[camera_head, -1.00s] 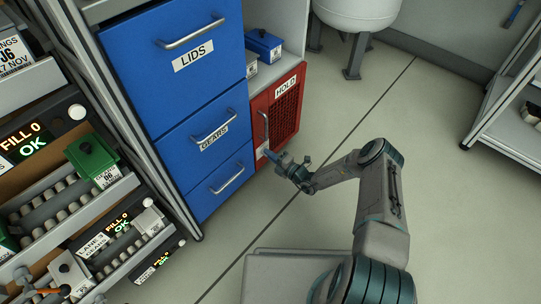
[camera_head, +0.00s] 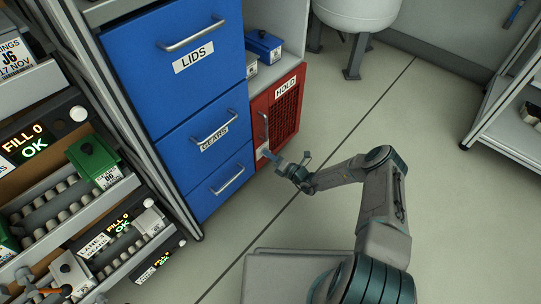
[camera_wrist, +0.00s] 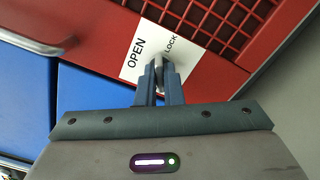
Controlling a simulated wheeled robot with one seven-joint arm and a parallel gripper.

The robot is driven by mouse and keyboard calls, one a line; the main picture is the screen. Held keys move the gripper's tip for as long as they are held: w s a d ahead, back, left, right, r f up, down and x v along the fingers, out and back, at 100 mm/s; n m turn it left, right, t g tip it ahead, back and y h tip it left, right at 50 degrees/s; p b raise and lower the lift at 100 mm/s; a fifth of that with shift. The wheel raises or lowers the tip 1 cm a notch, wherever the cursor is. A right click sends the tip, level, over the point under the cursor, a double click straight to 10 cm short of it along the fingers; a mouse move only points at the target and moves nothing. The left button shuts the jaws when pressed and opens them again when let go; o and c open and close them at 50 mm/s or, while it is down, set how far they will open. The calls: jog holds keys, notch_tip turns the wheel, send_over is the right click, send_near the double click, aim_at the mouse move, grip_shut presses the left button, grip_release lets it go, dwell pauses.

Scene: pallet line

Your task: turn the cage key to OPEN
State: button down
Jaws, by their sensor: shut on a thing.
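The red HOLD cage (camera_head: 276,112) stands low at the end of the blue drawers. In the wrist view its red front (camera_wrist: 95,25) carries a white plate (camera_wrist: 133,68) marked OPEN and LOCK. My gripper (camera_wrist: 160,72) is shut on the grey key (camera_wrist: 158,60) at this plate. The key's tip shows between the two words; the fingers hide the rest, so its exact setting is unclear. In the head view my gripper (camera_head: 268,155) is at the cage's lower left front, and the key is too small to make out.
The cage's handle (camera_head: 263,127) is just above my gripper, and blue drawers (camera_head: 219,181) stand close on the left. A white tank on legs (camera_head: 357,52) stands behind. The floor (camera_head: 400,130) to the right is clear.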

jog(key=n+p, duration=0.3)
jog(key=n, duration=0.8)
jog(key=shift+n, duration=0.3)
dwell(0.4)
jog(key=c, duration=1.6)
grip_release()
jog(key=shift+a, duration=0.1)
jog(key=shift+o, duration=0.2)
